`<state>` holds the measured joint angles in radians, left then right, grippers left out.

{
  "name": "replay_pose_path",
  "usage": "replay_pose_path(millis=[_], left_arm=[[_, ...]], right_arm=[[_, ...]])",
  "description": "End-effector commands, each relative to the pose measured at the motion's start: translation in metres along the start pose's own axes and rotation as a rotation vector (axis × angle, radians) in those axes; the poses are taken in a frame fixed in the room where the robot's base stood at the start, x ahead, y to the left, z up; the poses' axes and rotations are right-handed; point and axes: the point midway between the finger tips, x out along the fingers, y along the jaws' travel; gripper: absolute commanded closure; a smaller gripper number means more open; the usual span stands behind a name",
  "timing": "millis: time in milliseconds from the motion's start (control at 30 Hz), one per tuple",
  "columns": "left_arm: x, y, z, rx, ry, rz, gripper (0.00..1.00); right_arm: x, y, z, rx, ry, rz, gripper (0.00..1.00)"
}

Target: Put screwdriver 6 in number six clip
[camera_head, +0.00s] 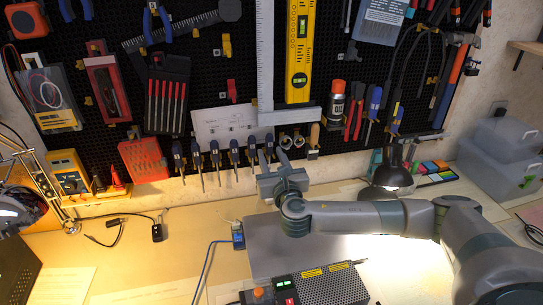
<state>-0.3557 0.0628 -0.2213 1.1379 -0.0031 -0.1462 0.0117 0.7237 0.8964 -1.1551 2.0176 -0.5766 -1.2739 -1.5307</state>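A row of several dark-blue-handled screwdrivers hangs upright along the lower edge of the pegboard, shafts down. The rightmost one, which I take as screwdriver 6 (268,144), is at the row's right end, apparently at the last clip; the clip itself is too small to make out. Its neighbour (251,147) hangs just to the left. My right gripper (274,158) is directly below and in front of the rightmost screwdriver, fingers pointing up at the board. The fingers look apart, with nothing clearly between them. The lower shaft is partly hidden by the gripper. My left gripper is out of view.
A white labelled plate (222,122) sits behind the screwdrivers. Right of them are round metal tools (291,141), a spray can (335,104) and red-handled tools (354,114). A black lamp (391,176) stands near my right forearm. A power supply (318,285) is on the bench.

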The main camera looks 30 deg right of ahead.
Motion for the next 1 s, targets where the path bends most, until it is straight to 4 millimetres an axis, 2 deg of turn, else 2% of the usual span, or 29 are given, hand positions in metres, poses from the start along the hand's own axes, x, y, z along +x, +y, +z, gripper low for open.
replay_pose_path(millis=[367, 567, 767, 1000], left_arm=[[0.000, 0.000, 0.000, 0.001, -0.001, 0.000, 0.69], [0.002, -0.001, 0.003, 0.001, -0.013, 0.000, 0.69], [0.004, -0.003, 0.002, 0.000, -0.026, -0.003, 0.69], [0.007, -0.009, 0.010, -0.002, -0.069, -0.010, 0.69]], right_arm=[[-0.001, -0.001, 0.001, 0.000, -0.002, -0.001, 0.62], [-0.012, -0.001, 0.000, -0.001, -0.002, -0.001, 0.62], [-0.040, 0.000, -0.001, 0.001, -0.002, 0.001, 0.62], [-0.088, 0.000, -0.002, 0.002, 0.001, 0.002, 0.62]])
